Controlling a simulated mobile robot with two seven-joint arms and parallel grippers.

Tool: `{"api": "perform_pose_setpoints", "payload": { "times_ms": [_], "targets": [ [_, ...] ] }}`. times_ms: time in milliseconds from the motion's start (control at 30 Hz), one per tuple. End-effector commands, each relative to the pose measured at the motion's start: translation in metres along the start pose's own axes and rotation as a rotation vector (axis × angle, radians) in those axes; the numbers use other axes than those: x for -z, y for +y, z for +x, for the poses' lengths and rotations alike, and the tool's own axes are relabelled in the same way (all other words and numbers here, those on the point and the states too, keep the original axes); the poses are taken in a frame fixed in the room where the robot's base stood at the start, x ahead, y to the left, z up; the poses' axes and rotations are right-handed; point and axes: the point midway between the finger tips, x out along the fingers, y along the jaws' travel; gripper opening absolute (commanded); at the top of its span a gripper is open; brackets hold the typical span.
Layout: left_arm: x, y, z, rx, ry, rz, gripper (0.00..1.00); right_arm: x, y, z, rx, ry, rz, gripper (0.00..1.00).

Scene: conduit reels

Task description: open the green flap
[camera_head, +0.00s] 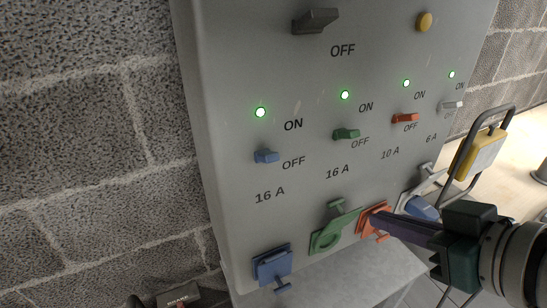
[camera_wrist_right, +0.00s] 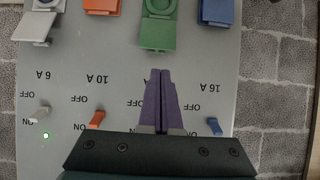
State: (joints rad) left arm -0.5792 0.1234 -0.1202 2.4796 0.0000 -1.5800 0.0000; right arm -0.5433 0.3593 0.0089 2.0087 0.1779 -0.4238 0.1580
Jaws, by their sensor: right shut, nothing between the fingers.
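The green flap (camera_head: 345,217) on the grey panel stands raised, and the green ring of its socket (camera_head: 325,238) is uncovered below it. The raised green flap (camera_wrist_right: 158,36) and the ring also show in the right wrist view, which sees the panel upside down. My right gripper (camera_head: 376,218) is shut and empty. In the head view its purple fingers overlap the orange flap (camera_head: 366,222). In the right wrist view the fingertips (camera_wrist_right: 161,72) point towards the green flap, with a small gap in the picture; contact cannot be told. My left gripper is not in view.
A blue flap (camera_head: 272,264) is down at the left. A white flap (camera_head: 432,178) stands raised at the right. Coloured switches, such as the green switch (camera_head: 346,134), sit above with lit green lamps.

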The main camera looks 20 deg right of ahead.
Motion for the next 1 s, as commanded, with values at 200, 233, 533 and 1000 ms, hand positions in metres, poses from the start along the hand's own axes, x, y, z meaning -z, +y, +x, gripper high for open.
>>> {"api": "perform_pose_setpoints", "payload": {
  "times_ms": [200,233,533,1000],
  "targets": [
    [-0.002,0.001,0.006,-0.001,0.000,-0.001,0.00,0.001,0.000,0.041,-0.001,0.001,-0.001,0.00],
    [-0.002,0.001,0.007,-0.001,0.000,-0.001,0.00,0.001,0.000,0.047,-0.001,0.001,-0.001,0.00],
    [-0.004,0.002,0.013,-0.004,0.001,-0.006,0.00,0.000,0.000,0.082,0.000,-0.001,0.000,0.00],
    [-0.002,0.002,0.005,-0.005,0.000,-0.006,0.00,-0.003,0.000,0.079,0.000,-0.006,-0.001,0.00]
  ]
}}
